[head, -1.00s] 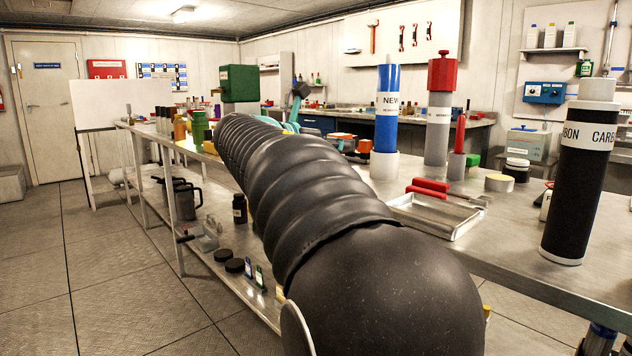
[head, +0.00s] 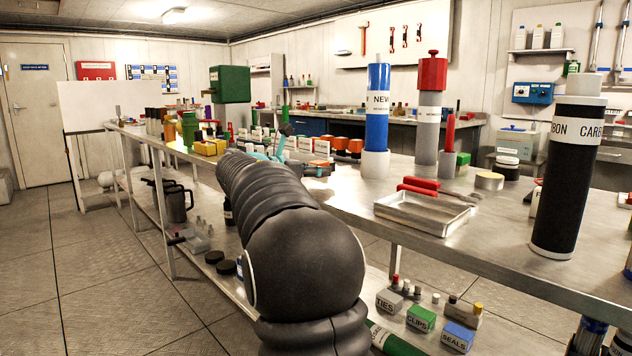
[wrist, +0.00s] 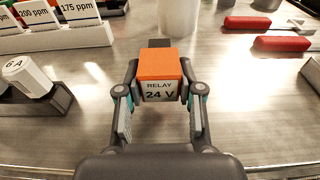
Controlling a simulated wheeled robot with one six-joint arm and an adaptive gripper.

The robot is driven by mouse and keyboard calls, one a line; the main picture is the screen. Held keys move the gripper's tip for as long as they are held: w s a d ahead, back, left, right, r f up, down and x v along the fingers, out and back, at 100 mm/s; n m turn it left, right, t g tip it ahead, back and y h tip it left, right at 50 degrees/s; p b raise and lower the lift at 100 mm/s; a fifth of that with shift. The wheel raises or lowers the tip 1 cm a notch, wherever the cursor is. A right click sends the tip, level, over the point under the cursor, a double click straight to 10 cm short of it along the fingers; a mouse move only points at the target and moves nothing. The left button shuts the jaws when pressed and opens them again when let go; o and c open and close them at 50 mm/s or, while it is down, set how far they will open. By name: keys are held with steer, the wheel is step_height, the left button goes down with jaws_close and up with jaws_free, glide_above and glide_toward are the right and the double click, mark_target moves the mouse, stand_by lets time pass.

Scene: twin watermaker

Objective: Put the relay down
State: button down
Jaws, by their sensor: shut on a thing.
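The relay (wrist: 159,88) is an orange block with a white label reading "RELAY 24 V". In the wrist view it sits upright between the fingers of my gripper (wrist: 160,72), which is shut on it. The steel bench top (wrist: 235,110) lies under and around it. I cannot tell whether the relay's underside touches the bench. In the head view my gripper (head: 280,145) shows at the far end of my arm, over the bench; the relay is hard to make out there among other orange blocks.
In the wrist view a white "6 A" piece in a dark holder (wrist: 40,95) stands left, with ppm-labelled white boxes (wrist: 58,38) behind it. Red-handled tools (wrist: 272,43) lie at right. Bare bench lies on both sides of the gripper. A metal tray (head: 425,212) stands nearer in the head view.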

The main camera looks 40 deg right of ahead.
steer(key=shift+f, duration=1.2)
steer(key=shift+f, duration=0.1)
steer(key=c, duration=0.7)
jaws_free()
steer(key=shift+a, duration=0.2)
steer(key=a, duration=0.3)
steer(key=a+r, duration=0.1)
steer(key=a, duration=0.3)
steer(key=s+a+r, duration=0.1)
steer(key=a, duration=0.3)
steer(key=shift+a, duration=0.25)
